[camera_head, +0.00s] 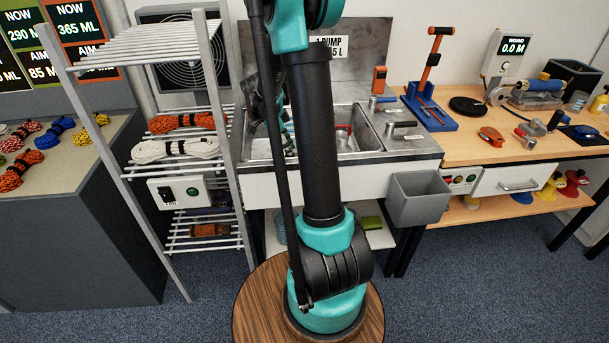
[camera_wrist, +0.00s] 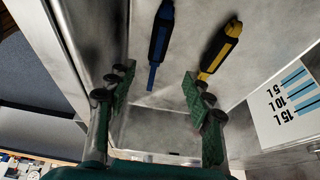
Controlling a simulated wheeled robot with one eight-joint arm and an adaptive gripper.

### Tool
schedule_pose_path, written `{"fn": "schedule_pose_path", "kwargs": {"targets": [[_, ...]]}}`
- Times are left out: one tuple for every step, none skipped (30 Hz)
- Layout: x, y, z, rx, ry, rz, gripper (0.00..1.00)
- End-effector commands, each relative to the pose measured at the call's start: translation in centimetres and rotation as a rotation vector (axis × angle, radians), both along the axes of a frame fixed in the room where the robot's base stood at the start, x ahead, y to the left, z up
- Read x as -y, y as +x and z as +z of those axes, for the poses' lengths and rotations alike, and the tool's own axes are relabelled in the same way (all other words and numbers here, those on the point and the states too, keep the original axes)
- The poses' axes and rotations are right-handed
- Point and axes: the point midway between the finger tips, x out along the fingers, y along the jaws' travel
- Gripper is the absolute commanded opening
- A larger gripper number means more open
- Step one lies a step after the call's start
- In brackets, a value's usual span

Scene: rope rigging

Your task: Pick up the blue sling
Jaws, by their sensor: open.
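A slim blue-and-black piece (camera_wrist: 160,38), which looks like the blue sling, shows in the wrist view against a grey metal surface. A similar yellow-and-black piece (camera_wrist: 221,47) is to its right. My gripper (camera_wrist: 160,90) is open and empty, with green finger pads apart. The blue piece's lower tip points into the gap between the fingers; I cannot tell how far beyond them it is. In the head view my arm hides most of the gripper and the sink area around it, and the blue piece cannot be made out there.
The steel sink (camera_head: 385,130) stands behind my arm, with a grey bin (camera_head: 418,198) at its front right. A wire rack (camera_head: 185,150) with rope coils is on the left. A wooden bench (camera_head: 470,145) with tools is on the right. A litre scale (camera_wrist: 290,98) sits beside the right finger.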

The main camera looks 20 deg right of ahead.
Motion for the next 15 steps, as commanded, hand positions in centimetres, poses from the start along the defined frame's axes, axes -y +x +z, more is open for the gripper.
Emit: {"fn": "schedule_pose_path", "kwargs": {"targets": [[0.4, -0.1, -1.0, 0.001, 0.0, -0.002, 0.52], [0.7, -0.1, -1.5, 0.001, 0.0, -0.002, 0.52], [0.9, -0.2, -2.2, 0.0, 0.0, -0.001, 0.52], [1.1, -0.3, -2.7, 0.0, 0.0, -0.001, 0.52], [1.3, -0.4, -3.2, 0.0, 0.0, 0.0, 0.52], [1.5, -0.4, -3.7, 0.0, 0.0, 0.0, 0.52], [1.6, -0.4, -4.0, 0.0, 0.0, 0.0, 0.52], [1.8, -0.5, -4.3, 0.0, 0.0, 0.0, 0.52], [1.9, -0.5, -4.6, 0.0, 0.0, 0.0, 0.52], [1.9, -0.6, -4.8, 0.0, 0.0, 0.0, 0.52], [2.0, -0.6, -5.0, 0.0, 0.0, 0.0, 0.52], [2.1, -0.6, -5.1, 0.0, 0.0, 0.0, 0.52], [2.1, -0.6, -5.2, 0.0, 0.0, 0.0, 0.52], [2.1, -0.7, -5.4, 0.0, 0.0, 0.0, 0.52], [2.3, -0.7, -5.7, 0.0, 0.0, 0.0, 0.52]]}}
